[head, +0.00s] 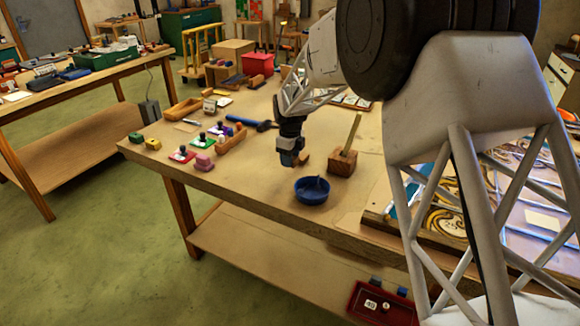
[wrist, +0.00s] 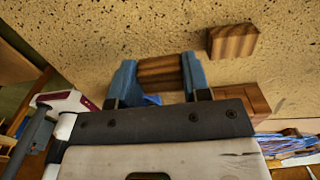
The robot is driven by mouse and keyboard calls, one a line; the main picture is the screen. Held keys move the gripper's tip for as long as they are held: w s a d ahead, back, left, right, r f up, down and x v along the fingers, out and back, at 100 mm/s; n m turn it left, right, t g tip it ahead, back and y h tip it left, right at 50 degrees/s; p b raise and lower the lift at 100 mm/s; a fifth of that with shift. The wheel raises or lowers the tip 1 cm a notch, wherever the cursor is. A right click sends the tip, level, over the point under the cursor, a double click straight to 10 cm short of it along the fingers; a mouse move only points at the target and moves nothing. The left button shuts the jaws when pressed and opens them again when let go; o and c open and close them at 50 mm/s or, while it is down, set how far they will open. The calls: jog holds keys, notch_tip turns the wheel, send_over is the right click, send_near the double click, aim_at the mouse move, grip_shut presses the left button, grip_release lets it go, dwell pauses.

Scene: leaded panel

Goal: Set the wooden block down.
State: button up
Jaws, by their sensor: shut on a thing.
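My gripper (head: 289,158) hangs over the workbench in the head view, behind the blue bowl (head: 312,189) and left of a wooden holder (head: 342,162) with a stick upright in it. In the wrist view the blue fingers of my gripper (wrist: 160,76) are shut on a striped wooden block (wrist: 160,68), one finger on each side. A second, similar wooden block (wrist: 232,41) lies apart from the fingers, at upper right in the wrist view. The gap between the held block and the bench top is hard to judge.
Left along the bench (head: 262,203) are a wooden tray (head: 182,109), a blue-handled tool (head: 252,122) and several small coloured pieces. A leaded panel (head: 445,212) lies to the right. Bare bench top shows left of the bowl.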

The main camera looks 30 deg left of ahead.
aim_at(290, 173)
jog(key=shift+f, duration=0.1)
jog(key=shift+f, duration=1.65)
jog(key=shift+f, duration=0.15)
jog(key=o, duration=0.9)
notch_tip(290, 173, up, 12)
jog(key=shift+r, duration=0.2)
jog(key=shift+d, duration=0.1)
